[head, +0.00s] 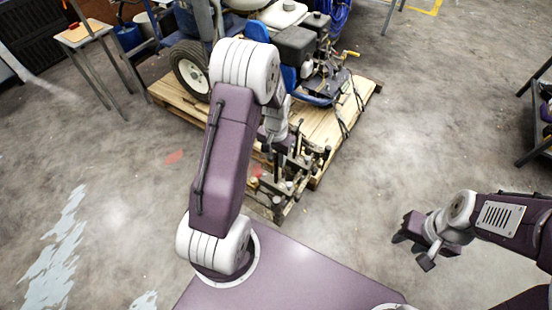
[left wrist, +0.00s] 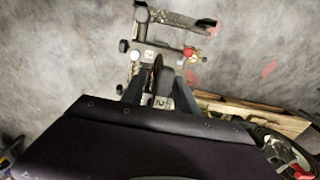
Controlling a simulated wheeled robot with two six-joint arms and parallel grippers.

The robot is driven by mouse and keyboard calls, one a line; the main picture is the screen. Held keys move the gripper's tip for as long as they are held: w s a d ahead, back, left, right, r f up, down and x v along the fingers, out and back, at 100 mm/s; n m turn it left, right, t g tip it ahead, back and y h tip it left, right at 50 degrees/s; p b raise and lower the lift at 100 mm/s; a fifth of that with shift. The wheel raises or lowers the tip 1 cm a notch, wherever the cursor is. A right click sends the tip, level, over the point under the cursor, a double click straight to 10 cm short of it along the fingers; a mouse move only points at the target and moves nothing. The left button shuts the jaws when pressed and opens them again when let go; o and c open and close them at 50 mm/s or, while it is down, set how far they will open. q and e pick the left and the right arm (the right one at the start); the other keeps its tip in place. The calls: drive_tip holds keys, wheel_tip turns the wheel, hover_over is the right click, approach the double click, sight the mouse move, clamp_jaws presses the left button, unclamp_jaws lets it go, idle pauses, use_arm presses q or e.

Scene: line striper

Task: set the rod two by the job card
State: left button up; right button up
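The line striper (head: 305,65) stands on a wooden pallet. A metal bracket assembly with dark upright rods and clamps (head: 290,185) sticks out at its near end. It also shows in the left wrist view (left wrist: 150,50), with a red-tipped bar at its right. I cannot tell which rod is rod two. My left gripper, mostly hidden by its arm in the head view, shows in the left wrist view (left wrist: 158,90). Its fingers are apart, with part of the bracket seen between them; contact is unclear. My right gripper (head: 414,246) is open and empty above the floor. No job card is readable.
The wooden pallet (head: 362,92) lies under the machine and also shows in the left wrist view (left wrist: 240,110). A small table (head: 84,32) with an orange item stands at the back left. A dark rack is at the right edge. The floor around my right gripper is clear.

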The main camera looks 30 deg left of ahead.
use_arm(q)
clamp_jaws()
drive_tip(key=shift+r, duration=0.1)
idle(1.2)
